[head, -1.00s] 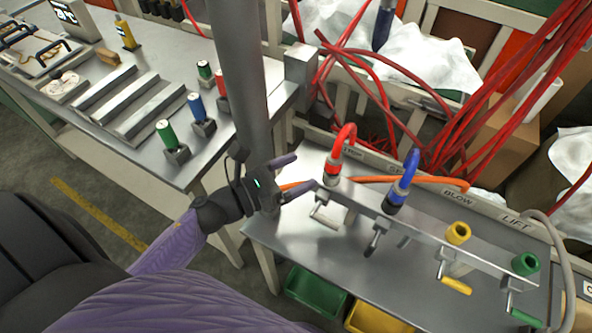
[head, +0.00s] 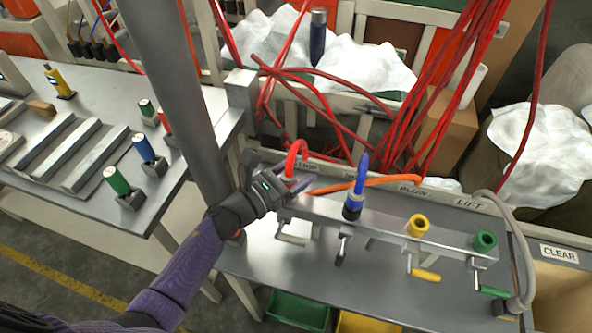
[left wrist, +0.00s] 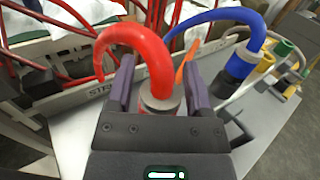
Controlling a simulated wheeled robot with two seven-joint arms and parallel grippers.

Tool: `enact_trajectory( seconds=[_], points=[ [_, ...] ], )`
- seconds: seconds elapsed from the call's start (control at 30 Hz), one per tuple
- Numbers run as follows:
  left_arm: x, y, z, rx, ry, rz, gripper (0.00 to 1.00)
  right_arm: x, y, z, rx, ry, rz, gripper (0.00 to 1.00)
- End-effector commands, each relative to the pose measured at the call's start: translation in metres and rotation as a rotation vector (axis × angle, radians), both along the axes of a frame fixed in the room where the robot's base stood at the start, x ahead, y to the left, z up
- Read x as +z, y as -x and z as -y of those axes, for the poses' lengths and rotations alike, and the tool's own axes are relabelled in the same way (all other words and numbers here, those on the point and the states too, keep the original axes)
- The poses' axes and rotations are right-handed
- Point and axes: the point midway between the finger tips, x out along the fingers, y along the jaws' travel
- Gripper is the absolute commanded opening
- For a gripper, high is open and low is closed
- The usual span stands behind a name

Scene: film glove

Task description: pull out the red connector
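The red connector with its curved red hose (head: 299,149) stands in the left end of the metal rail (head: 385,227), in the head view. My left gripper (head: 300,183) is at this connector and hides most of its body. In the left wrist view the red connector (left wrist: 160,101) stands between the two purple fingers of my left gripper (left wrist: 160,88). The fingers are apart, one on each side, with a narrow gap visible beside the collar. My right gripper is not in view.
A blue connector (head: 353,205) with a blue hose stands just right of the red one. Yellow (head: 417,226) and green (head: 485,242) sockets follow along the rail, with levers in front. An orange cable (head: 350,184) runs behind. A grey post (head: 180,90) rises at left.

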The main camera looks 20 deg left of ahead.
Motion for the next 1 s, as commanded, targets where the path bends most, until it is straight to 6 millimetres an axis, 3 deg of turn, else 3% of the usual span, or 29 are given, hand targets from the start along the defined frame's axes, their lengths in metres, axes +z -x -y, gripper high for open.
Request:
enact_trajectory(
  seconds=[0.03,0.3,1.0],
  points=[
    [0.0,0.0001,-0.0001,0.0,0.0,0.0,0.53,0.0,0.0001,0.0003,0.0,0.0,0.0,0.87],
    [-0.0001,0.0002,-0.0003,0.0,0.0,0.0,0.0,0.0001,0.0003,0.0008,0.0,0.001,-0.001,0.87],
    [0.0088,0.0,-0.0005,0.001,0.001,0.001,0.0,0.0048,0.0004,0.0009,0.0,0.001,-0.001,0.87]
  ],
)
